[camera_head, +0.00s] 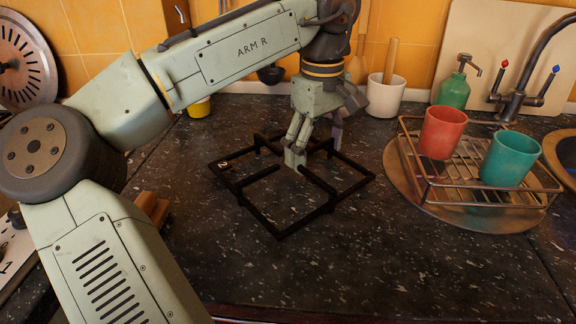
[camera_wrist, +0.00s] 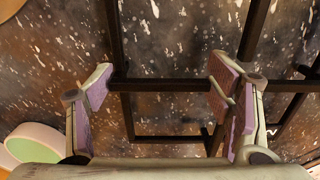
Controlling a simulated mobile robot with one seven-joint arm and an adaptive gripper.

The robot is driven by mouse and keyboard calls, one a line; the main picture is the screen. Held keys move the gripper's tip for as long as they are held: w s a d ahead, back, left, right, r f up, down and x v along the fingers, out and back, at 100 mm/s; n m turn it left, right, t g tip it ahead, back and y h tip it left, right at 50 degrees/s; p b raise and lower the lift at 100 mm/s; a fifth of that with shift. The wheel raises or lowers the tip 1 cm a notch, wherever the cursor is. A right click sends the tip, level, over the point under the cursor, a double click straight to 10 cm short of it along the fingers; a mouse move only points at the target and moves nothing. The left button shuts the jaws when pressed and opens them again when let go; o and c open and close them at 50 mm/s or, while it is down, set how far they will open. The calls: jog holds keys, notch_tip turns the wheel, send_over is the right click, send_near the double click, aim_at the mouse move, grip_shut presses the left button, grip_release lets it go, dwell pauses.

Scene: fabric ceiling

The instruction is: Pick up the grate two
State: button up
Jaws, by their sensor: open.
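The grate (camera_head: 328,208), a black square frame of bars with short inward bars, lies on the dark speckled counter. A small pale mark like a "2" shows at its left corner. My gripper (camera_head: 315,145) points down at the grate's far middle part, with its fingers apart. In the wrist view, my gripper (camera_wrist: 163,88) is open, with one finger at each side and pinkish pads. A bar of the grate (camera_wrist: 165,84) crosses between the fingers. Whether the pads touch any bar cannot be told.
A wire rack (camera_head: 470,200) with a red cup (camera_head: 442,132) and a teal cup (camera_head: 508,158) stands on a round board at right. A white utensil pot (camera_head: 385,96), green soap bottle (camera_head: 453,92) and tap are behind. The front counter is clear.

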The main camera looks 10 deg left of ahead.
jog(key=c, duration=1.2)
